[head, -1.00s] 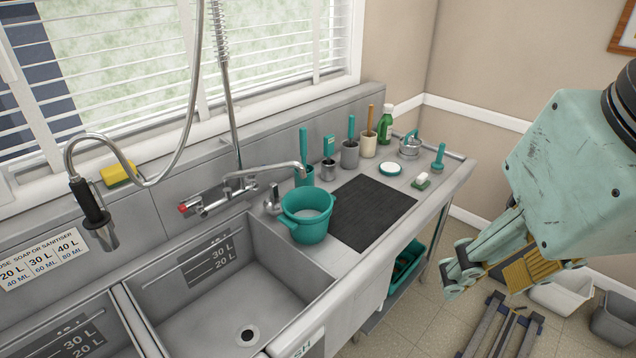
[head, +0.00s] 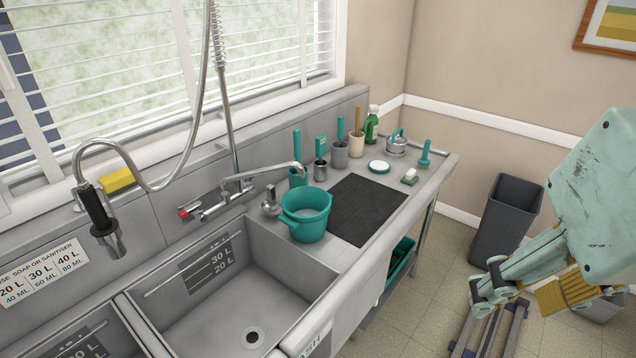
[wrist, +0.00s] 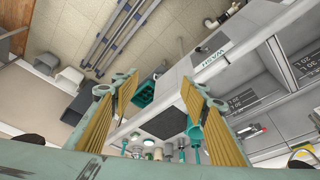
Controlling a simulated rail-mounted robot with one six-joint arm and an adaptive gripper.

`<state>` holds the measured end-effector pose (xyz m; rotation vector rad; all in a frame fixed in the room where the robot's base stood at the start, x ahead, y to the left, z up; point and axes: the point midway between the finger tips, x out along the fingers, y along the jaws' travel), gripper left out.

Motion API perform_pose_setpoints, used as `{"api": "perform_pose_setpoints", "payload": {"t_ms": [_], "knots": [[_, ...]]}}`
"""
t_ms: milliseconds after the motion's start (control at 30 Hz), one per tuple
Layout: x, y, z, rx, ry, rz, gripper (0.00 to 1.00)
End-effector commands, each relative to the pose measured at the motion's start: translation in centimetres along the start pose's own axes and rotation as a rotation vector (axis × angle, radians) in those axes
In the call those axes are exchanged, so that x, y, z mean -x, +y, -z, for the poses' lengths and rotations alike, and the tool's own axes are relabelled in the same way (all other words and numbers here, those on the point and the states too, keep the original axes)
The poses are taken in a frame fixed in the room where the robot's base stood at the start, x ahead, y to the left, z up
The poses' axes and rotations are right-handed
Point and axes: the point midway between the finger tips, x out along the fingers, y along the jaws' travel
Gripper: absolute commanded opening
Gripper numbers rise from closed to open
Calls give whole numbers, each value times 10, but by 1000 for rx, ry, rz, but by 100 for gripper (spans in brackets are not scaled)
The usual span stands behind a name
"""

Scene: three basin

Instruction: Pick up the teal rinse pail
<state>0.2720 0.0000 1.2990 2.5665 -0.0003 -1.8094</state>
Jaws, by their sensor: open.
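The teal rinse pail (head: 307,216) stands upright on the steel counter at the right edge of the sink basin, beside the dark mat. It has a wide rim and side lugs, and its inside looks empty from here. My gripper (head: 497,292) is at the lower right in the head view, out over the floor and well apart from the pail. In the wrist view my gripper (wrist: 158,110) has its fingers spread wide with nothing held between them.
A tap (head: 265,172) reaches over close behind the pail. A black mat (head: 366,209) lies to its right. Teal-handled brushes in holders, a green bottle (head: 371,125) and a kettle-like pot (head: 397,144) line the back. A hanging sprayer (head: 100,215) is at left. A bin (head: 506,220) stands on the floor.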

Motion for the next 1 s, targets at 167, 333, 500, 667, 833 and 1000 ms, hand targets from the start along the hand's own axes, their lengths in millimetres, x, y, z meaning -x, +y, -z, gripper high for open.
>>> {"api": "perform_pose_setpoints", "payload": {"t_ms": [167,333,500,667,833,1000], "knots": [[0,0,0,0,0,0,41],[-1,2,6,1,3,-5,41],[-3,7,24,8,13,-21,41],[-8,15,52,20,32,-45,41],[-16,23,89,37,56,-72,41],[-26,30,127,61,85,-95,41]]}}
